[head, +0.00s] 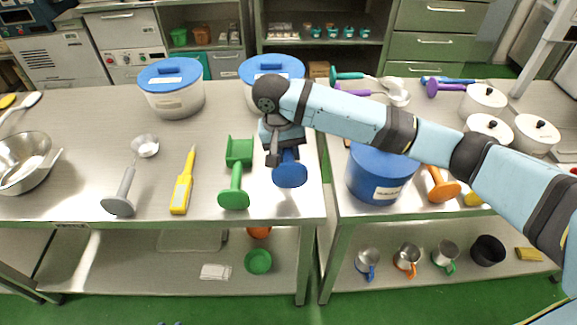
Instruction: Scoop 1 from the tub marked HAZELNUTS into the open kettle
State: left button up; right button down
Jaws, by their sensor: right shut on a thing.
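My right gripper (277,157) is over the front right of the left steel table, shut on a blue scoop (290,173). The scoop's round handle end points toward me; the gripper hides most of the rest. A blue tub (366,176) with a white label stands on the right table, right of the gripper and partly under my arm; its label is too small to read surely. Two clear tubs with blue lids, one at the left (174,98) and one behind the gripper (256,68), stand farther back. I cannot identify an open kettle. My left gripper is not in view.
A green scoop (236,180), yellow spatula (182,188), grey-handled ladle (122,195) and steel bowl (15,150) are on the left table. White lidded pots (537,130) and an orange-handled tool (440,187) are on the right. A narrow gap separates the tables.

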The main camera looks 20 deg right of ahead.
notch_tip(320, 180, up, 17)
jog(key=p, duration=0.9)
jog(key=shift+f, duration=0.1)
